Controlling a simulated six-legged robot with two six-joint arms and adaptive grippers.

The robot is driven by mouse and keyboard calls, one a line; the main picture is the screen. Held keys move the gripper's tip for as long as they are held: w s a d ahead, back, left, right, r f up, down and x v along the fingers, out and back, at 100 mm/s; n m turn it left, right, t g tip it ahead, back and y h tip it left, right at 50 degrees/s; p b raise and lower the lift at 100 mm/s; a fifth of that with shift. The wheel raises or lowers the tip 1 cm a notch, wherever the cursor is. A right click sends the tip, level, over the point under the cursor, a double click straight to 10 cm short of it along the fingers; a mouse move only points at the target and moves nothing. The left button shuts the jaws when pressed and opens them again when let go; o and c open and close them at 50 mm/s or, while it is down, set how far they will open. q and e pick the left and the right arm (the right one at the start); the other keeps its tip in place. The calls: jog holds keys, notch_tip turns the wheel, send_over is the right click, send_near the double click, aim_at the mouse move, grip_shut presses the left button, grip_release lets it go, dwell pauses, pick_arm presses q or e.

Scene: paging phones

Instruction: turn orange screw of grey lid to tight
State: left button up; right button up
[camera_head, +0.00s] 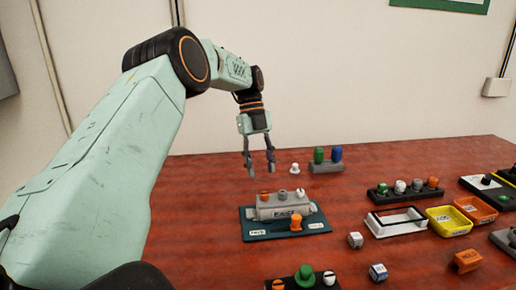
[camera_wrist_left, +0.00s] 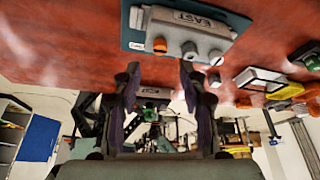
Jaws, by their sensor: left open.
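The grey lid (camera_head: 272,212) lies on a grey box on a teal mat (camera_head: 252,233) near the table's middle. It bears the orange screw (camera_head: 265,196) at its left end, with a grey one and a white one to the right. In the left wrist view the lid (camera_wrist_left: 170,22) shows from close by, with the orange screw (camera_wrist_left: 160,45) below it. My left gripper (camera_head: 259,172) is open and empty, pointing down above and behind the lid, apart from it. Its fingers (camera_wrist_left: 160,68) also show in the wrist view. The screw's tightness cannot be told. My right gripper is out of view.
A small white piece (camera_head: 294,168) and a block with green and blue knobs (camera_head: 326,168) stand behind. Trays (camera_head: 447,232), a black frame (camera_head: 372,228) and small cubes lie to the right. Knobs (camera_head: 306,275) stand in front.

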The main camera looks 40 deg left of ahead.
pick_arm(q)
jog(key=shift+v, duration=2.8)
